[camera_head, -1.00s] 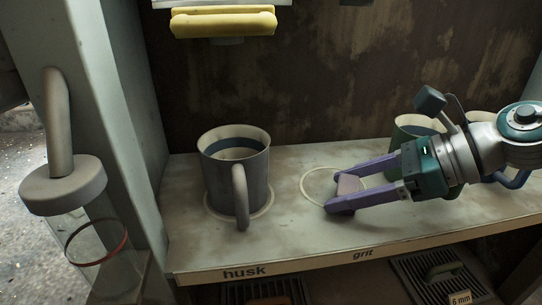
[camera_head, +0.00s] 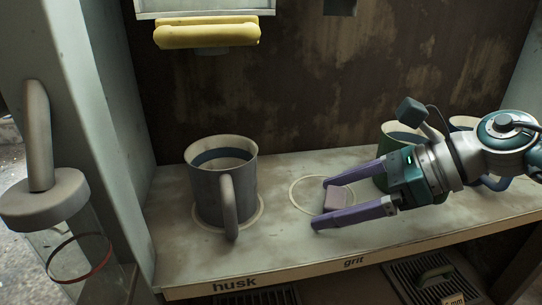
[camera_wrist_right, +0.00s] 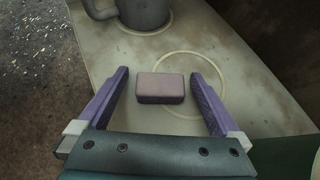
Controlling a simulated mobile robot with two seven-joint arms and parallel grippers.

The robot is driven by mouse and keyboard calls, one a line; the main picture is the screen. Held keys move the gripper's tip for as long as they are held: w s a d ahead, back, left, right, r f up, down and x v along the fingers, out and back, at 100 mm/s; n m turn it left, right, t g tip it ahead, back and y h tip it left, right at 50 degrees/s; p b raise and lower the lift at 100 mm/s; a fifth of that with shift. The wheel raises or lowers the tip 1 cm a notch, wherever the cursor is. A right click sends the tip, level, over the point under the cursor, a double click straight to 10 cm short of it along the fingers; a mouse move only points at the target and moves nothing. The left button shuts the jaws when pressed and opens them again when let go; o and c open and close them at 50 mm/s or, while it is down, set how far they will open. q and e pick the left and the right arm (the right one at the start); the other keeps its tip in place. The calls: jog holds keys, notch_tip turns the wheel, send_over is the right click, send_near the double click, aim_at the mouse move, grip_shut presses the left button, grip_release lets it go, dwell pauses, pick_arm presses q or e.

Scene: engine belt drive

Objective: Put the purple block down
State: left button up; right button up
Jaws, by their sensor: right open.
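The purple block (camera_head: 338,198) is a small pinkish-mauve box with rounded edges. It rests on the pale shelf (camera_head: 277,262), partly inside a thin pale ring marking (camera_head: 292,198). In the right wrist view the block (camera_wrist_right: 160,88) lies between the fingers, with a clear gap on both sides, overlapping the lower-left part of the ring. My right gripper (camera_head: 320,204) is open, its two purple fingers spread around the block without touching it. My left gripper is not in view.
A grey mug (camera_head: 223,190) stands in its own ring at the left, above the "husk" label. A green mug (camera_head: 394,145) and a blue-handled mug (camera_head: 463,124) stand behind my right arm.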

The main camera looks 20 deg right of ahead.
jog(key=p+v, duration=0.4)
jog(key=v, duration=0.8)
jog(key=w+a+r+m+t+h, duration=0.1)
jog(key=w+r+m+t+h, duration=0.25)
jog(key=m, duration=0.95)
jog(key=w+r+m+t+h, duration=0.15)
jog(key=m+t+h, duration=0.4)
jog(key=m, duration=0.65)
jog(key=s+a+f+m+g, duration=0.4)
jog(key=s+a+m+g, duration=0.2)
jog(key=s+m, duration=0.3)
jog(key=s+a+f+m+g+y, duration=0.1)
jog(key=s+a+f+m+g, duration=0.4)
jog(key=s+m, duration=0.4)
jog(key=shift+s+a+f+g, duration=0.2)
jog(key=shift+s+a+g, duration=0.45)
jog(key=shift+g, duration=0.45)
